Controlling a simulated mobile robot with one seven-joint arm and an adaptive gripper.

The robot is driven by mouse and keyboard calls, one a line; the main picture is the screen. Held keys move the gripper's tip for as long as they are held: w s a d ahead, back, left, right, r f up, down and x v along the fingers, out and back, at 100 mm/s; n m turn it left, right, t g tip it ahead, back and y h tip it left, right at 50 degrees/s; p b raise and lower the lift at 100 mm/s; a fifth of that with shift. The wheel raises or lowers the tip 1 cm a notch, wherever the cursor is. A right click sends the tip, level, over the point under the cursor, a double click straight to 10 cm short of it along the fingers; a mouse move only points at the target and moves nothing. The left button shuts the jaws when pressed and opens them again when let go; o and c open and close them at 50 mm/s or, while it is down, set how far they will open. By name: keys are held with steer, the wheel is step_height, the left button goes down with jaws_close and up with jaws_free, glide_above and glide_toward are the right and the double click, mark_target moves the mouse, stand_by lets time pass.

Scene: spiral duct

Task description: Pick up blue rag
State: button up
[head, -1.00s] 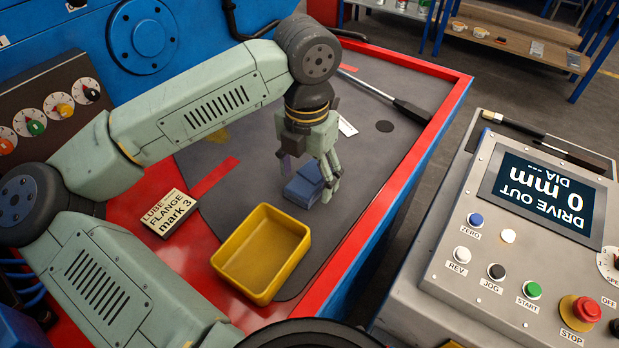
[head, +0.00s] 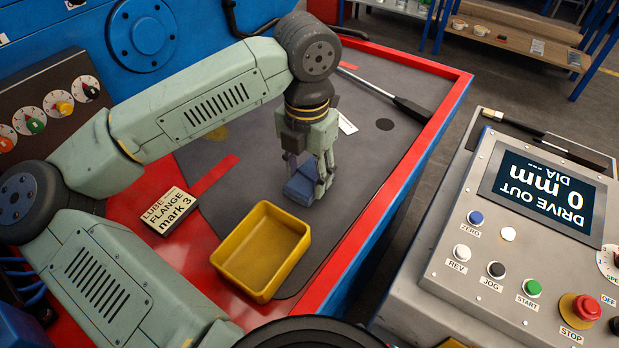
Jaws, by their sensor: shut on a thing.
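The blue rag (head: 301,188) is a folded blue bundle on the grey top of the red-edged bench, near its middle. My gripper (head: 308,178) points down over the rag and is shut on it, with the right finger against the rag's right side. The left finger is mostly hidden behind the rag. I cannot tell whether the rag is clear of the surface.
A yellow tray (head: 304,246) stands just in front of the rag. A "LUBE FLANGE mark 3" sign (head: 170,211) lies to the left. A long black-handled tool (head: 411,108) lies at the back right. A control console (head: 480,250) stands right of the bench.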

mark_target(307, 178)
step_height(307, 178, up, 10)
steer(key=b, duration=0.1)
stand_by(0.4)
